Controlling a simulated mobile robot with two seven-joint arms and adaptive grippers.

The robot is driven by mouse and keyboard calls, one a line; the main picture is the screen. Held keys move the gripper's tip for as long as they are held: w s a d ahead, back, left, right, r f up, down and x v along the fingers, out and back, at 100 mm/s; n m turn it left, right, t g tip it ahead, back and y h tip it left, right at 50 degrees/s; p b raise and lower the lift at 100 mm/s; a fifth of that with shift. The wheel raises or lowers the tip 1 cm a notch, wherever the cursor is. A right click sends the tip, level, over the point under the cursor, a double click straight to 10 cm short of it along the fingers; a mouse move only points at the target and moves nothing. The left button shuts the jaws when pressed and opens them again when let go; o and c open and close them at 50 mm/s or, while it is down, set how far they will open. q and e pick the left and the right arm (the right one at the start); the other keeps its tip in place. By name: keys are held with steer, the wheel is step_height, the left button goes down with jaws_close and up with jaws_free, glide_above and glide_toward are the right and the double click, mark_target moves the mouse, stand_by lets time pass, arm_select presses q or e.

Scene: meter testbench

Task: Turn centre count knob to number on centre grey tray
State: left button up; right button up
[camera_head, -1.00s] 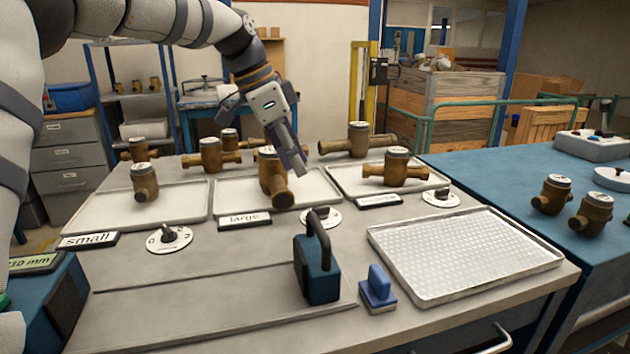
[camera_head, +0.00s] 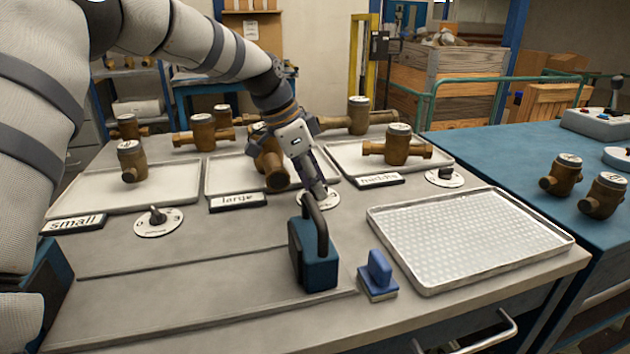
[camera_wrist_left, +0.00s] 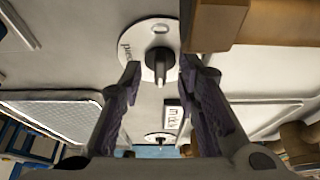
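The centre count knob is a dark knob on a round white dial (camera_head: 326,204), below the centre grey tray (camera_head: 222,181). It also shows in the left wrist view, a dark knob (camera_wrist_left: 158,62) on its marked white plate. My left gripper (camera_head: 319,194) is at the knob, pointing down, and hides much of it in the head view. In the left wrist view its fingers (camera_wrist_left: 160,80) are apart, one on each side of the knob; I cannot tell whether they touch it. The centre tray holds a brass meter (camera_head: 272,172) and has a "large" label (camera_head: 238,201). My right gripper is not in view.
A blue block with a dark handle (camera_head: 314,265) stands close in front of the gripper. A small blue stamp-like block (camera_head: 378,275) and a textured metal tray (camera_head: 470,240) lie to the right. Other dials (camera_head: 158,222) (camera_head: 445,177) sit left and right.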

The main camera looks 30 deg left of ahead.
arm_select(q)
jaws_close()
steer(key=shift+r, duration=0.1)
